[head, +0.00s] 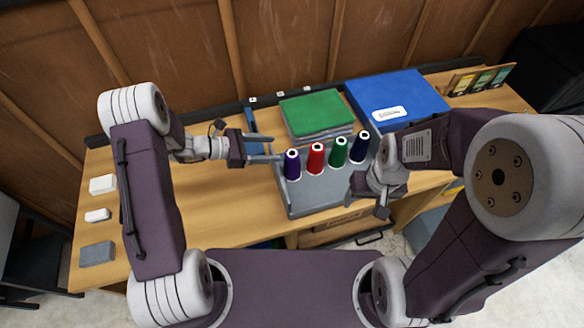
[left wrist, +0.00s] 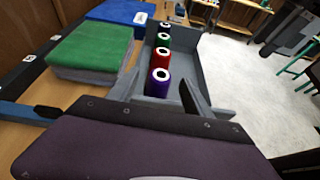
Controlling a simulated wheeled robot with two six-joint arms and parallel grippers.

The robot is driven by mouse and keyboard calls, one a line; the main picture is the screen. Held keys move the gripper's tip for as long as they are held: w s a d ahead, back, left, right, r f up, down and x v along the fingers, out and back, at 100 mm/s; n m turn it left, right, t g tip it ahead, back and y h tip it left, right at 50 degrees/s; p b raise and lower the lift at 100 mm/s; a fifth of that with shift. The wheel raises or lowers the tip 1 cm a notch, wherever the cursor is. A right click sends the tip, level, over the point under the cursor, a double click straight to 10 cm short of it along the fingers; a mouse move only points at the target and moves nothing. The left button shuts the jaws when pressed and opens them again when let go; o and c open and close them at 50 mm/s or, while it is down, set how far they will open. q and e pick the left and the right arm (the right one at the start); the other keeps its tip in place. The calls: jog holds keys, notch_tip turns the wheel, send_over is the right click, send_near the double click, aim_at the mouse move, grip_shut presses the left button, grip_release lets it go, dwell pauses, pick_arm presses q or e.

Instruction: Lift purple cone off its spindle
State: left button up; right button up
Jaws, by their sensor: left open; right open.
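The purple cone (head: 292,166) stands upright at the left end of a row of cones on the grey tray (head: 312,207). It also shows in the left wrist view (left wrist: 158,84), just ahead of the jaws and between the lines of the two fingers. Its spindle is hidden inside it. My left gripper (head: 272,162) is open, beside the purple cone on its left; I cannot tell whether a finger touches it. My right gripper (head: 369,197) is open and empty over the tray's right side, below the dark blue cone.
Red (head: 316,159), green (head: 338,152) and dark blue (head: 361,147) cones stand in line beside the purple one.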

aim_at(296, 155)
pick_arm(q)
jog(key=d+f, duration=0.1)
jog(key=d, duration=0.1)
jog(key=d+f+p, duration=0.1)
jog(key=d+f, duration=0.1)
jog(key=w+d+f+p, duration=0.1)
jog(key=d, duration=0.1)
jog(key=shift+d+f, duration=0.3)
jog(key=shift+d, duration=0.1)
jog(key=shift+w+d+f, duration=0.25)
jog(key=shift+d, duration=0.1)
jog(key=shift+s, duration=0.1)
grip_shut()
